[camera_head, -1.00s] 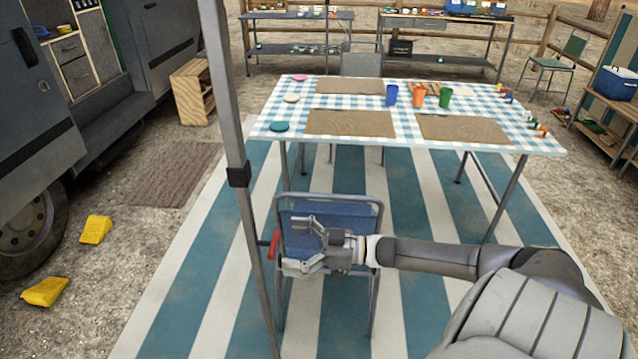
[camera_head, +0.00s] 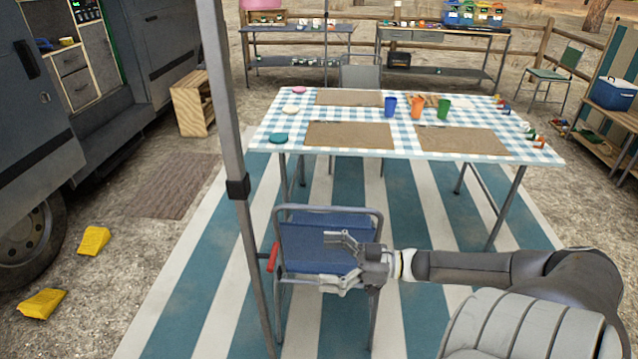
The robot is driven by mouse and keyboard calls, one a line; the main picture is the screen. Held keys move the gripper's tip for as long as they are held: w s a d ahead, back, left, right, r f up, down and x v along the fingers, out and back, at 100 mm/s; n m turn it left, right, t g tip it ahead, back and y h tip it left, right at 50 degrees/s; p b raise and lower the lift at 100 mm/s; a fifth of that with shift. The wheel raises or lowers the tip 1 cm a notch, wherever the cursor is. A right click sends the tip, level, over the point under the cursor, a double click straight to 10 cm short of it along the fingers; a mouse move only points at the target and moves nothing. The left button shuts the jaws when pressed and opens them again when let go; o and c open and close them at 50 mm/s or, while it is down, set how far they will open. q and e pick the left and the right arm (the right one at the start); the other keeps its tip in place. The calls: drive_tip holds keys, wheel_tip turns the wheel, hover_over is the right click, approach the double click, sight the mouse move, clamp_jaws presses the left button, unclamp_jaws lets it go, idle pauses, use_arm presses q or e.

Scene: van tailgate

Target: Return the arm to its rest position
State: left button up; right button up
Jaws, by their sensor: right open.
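My right gripper (camera_head: 335,262) is in the head view, in front of the blue folding chair (camera_head: 318,232). Its fingers point left and are spread apart, with nothing between them. My right arm (camera_head: 470,266) reaches in from the lower right, above the striped mat. The gripper overlaps the chair in the picture; I cannot tell whether it touches it. My left gripper is not in view.
A pole (camera_head: 228,120) stands left of the chair, with a red handle (camera_head: 272,257) beside it. A table with a checked cloth (camera_head: 400,112) stands behind the chair, bearing cups and brown placemats. Yellow wheel chocks (camera_head: 42,303) lie near the van wheel. The striped mat (camera_head: 210,290) is mostly bare.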

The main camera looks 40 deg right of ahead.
drive_tip(key=s+d+f+m+h, duration=0.1)
drive_tip(key=d+f+m+h, duration=0.2)
drive_tip(key=f, duration=0.6)
drive_tip(key=s+d+f+m+h, duration=0.15)
drive_tip(key=d+f+h, duration=0.3)
drive_tip(key=f, duration=0.45)
drive_tip(key=s+a+f+m+g+h, duration=0.1)
drive_tip(key=s+a+f+g+h, duration=0.1)
drive_tip(key=s+f, duration=0.45)
drive_tip(key=s+a+f+m+g+h, duration=0.1)
drive_tip(key=s+f+g+h, duration=0.2)
drive_tip(key=f, duration=0.7)
drive_tip(key=s+a+f+g, duration=0.4)
drive_tip(key=s+a+f, duration=0.4)
drive_tip(key=s+a, duration=0.2)
drive_tip(key=s+a+f+n+g+p, duration=0.1)
drive_tip(key=s+a+f+g, duration=0.2)
drive_tip(key=s+a+f, duration=0.4)
drive_tip(key=s+a+y, duration=0.1)
drive_tip(key=s+a, duration=0.3)
drive_tip(key=s, duration=0.2)
drive_tip(key=shift+a+f+g, duration=0.15)
drive_tip(key=shift+f+g, duration=0.25)
drive_tip(key=shift+s, duration=0.2)
